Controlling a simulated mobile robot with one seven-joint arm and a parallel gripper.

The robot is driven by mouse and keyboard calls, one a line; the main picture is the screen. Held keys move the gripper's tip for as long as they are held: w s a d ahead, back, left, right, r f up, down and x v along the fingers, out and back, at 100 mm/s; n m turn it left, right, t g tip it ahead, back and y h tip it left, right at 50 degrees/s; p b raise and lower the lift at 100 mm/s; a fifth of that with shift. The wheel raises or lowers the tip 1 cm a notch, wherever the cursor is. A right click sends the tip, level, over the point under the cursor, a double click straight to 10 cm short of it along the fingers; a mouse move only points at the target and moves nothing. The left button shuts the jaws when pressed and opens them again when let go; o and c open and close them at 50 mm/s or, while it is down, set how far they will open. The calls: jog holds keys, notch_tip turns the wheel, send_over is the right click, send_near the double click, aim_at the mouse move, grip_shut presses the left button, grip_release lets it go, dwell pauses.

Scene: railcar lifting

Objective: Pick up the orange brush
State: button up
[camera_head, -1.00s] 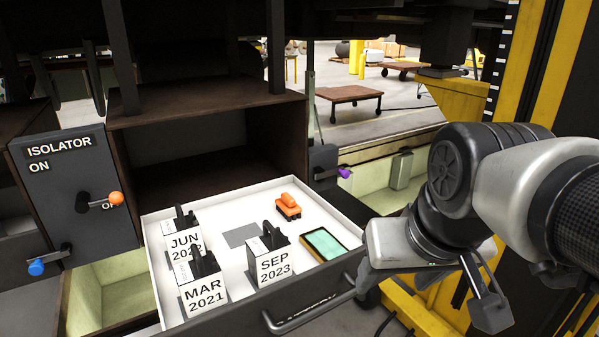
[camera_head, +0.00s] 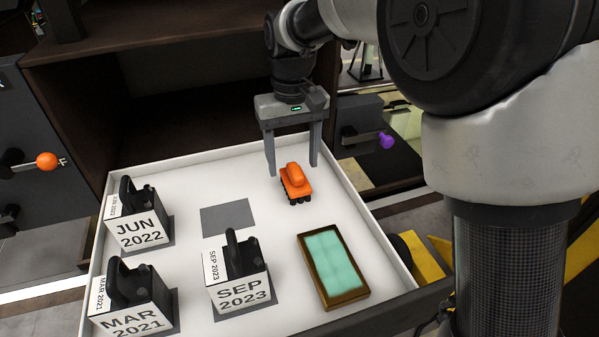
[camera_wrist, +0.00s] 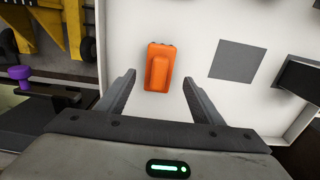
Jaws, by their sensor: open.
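The orange brush (camera_head: 295,183), with dark bristles under it, lies in the white drawer near its back right. My gripper (camera_head: 292,170) points down over the back of the drawer, open, with its two fingers apart. In the head view the brush shows between and just in front of the fingertips. In the wrist view the brush (camera_wrist: 159,68) lies ahead of the open gripper (camera_wrist: 160,80), centred between the fingers, with nothing held. I cannot tell how high the fingertips are above the drawer floor.
Date-marked blocks with black handles, JUN 2022 (camera_head: 137,220), MAR 2021 (camera_head: 128,300) and SEP 2023 (camera_head: 238,280), stand in the drawer (camera_head: 190,285). A green-topped wooden block (camera_head: 333,266) lies at front right. A purple-knobbed switch (camera_head: 386,141) is beyond the right side.

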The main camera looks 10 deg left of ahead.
aim_at(295, 169)
jog(key=f, duration=0.5)
jog(key=shift+s+d+f, duration=0.15)
jog(key=shift+d+f, duration=0.05)
jog(key=shift+c, duration=0.2)
jog(key=c, duration=1.2)
jog(key=shift+r, duration=0.1)
notch_tip(295, 169, up, 10)
